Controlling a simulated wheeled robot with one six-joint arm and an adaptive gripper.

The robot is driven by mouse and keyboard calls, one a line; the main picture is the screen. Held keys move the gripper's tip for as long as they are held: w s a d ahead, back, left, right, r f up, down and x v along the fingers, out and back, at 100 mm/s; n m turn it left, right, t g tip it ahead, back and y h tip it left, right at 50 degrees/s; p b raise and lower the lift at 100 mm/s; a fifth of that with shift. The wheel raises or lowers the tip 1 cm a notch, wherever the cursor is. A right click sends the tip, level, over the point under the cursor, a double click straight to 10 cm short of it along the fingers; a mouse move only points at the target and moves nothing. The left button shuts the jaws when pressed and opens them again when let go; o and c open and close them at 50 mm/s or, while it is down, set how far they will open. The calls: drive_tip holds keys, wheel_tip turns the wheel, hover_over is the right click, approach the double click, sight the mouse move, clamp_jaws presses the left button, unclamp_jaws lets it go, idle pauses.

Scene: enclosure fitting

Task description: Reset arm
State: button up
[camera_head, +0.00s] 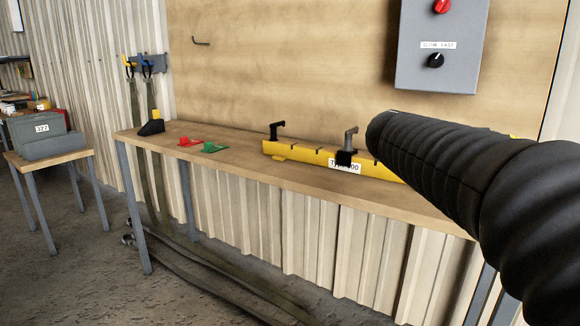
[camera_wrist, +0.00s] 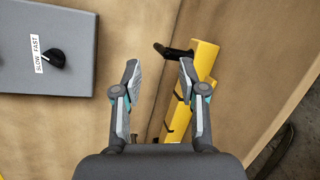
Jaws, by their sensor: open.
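My gripper (camera_wrist: 160,75) is open in the wrist view, its two fingers spread with nothing between them but the wooden board behind. The right finger overlaps part of a yellow rack (camera_wrist: 204,68) with a black handle (camera_wrist: 176,50). In the head view my dark ribbed arm (camera_head: 460,165) reaches in from the right. It covers the right end of the yellow rack (camera_head: 300,152). My gripper does not show in the head view.
A narrow wooden bench (camera_head: 225,165) runs along the wall. It bears a red piece (camera_head: 186,142), a green piece (camera_head: 210,147) and a black block (camera_head: 151,128). A grey control box (camera_head: 438,50) hangs on the wooden board. A small table (camera_head: 50,158) stands left; the floor between is partly clear.

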drive_tip(key=s+a+f+m+g+y, duration=0.2)
drive_tip(key=s+a+f+m+y, duration=0.4)
drive_tip(key=s+f, duration=0.7)
drive_tip(key=s+a+f+m+g+y, duration=0.2)
drive_tip(key=s+a+f+m+y, duration=0.4)
drive_tip(key=s+a+f, duration=0.4)
drive_tip(key=s+f, duration=0.3)
drive_tip(key=s, duration=0.1)
drive_tip(key=shift+s+a+f, duration=0.15)
drive_tip(key=shift+s+f, duration=0.15)
drive_tip(key=shift+f, duration=0.05)
drive_tip(key=shift+a, duration=0.15)
